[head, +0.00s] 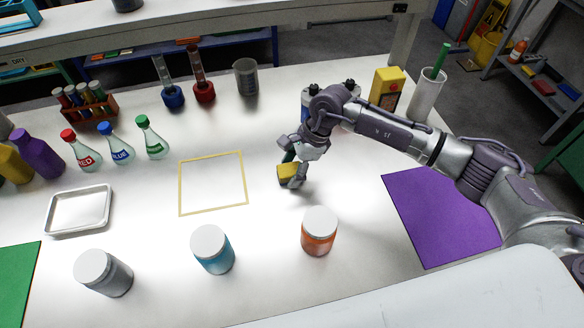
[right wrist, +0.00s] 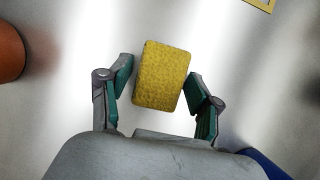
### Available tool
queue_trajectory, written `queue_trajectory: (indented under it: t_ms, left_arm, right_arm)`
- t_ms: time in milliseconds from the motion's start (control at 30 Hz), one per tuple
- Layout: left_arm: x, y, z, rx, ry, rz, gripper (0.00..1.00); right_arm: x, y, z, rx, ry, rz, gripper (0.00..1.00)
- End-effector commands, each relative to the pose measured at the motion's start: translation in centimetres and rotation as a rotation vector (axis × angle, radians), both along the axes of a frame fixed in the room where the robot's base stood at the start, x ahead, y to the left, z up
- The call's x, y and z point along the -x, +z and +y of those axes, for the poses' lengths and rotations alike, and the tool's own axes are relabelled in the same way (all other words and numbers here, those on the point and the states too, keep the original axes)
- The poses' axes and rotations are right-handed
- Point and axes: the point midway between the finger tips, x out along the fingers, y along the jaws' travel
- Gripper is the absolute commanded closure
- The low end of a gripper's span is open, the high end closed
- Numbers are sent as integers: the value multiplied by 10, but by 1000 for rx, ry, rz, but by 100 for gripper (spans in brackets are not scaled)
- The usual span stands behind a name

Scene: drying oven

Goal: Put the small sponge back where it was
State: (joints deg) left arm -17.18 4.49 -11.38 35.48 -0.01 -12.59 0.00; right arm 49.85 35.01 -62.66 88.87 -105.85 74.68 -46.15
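The small yellow sponge (head: 287,174) is near the middle of the white table, right of the yellow-outlined square (head: 181,190). My right gripper (head: 291,170) reaches down over it. In the right wrist view the sponge (right wrist: 162,76) lies between the two green-padded fingers of the right gripper (right wrist: 160,80). A gap shows on its left side, and the right fingertip is very near its right edge. The fingers are apart and look open around it. I cannot tell the sponge's exact height above the table. My left gripper is not in view.
An orange-bodied jar (head: 319,232) stands just in front of the gripper. A blue jar (head: 213,250) and a grey jar (head: 104,274) are left of it. A purple mat (head: 440,215) lies right. A yellow box (head: 386,88) and white cup (head: 427,95) stand behind. The outlined square is empty.

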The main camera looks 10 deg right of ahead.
Motion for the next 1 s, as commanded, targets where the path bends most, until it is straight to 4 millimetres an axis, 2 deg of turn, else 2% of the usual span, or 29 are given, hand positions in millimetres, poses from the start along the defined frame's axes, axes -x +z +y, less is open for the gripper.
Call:
queue_trajectory:
  t_ms: [267, 433, 567, 800, 1000]
  left_arm:
    - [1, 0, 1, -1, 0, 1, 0]
    - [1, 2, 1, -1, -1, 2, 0]
    - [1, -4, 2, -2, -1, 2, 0]
    - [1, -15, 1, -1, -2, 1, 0]
    - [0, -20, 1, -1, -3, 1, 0]
  right_arm:
    - [0, 0, 0, 0, 0, 0, 30]
    - [-1, 8, -3, 0, -1, -3, 30]
    - [-1, 28, -12, 0, 0, -6, 30]
    - [-1, 77, -32, 1, -1, -6, 30]
    - [-1, 105, -43, 0, -1, -3, 30]
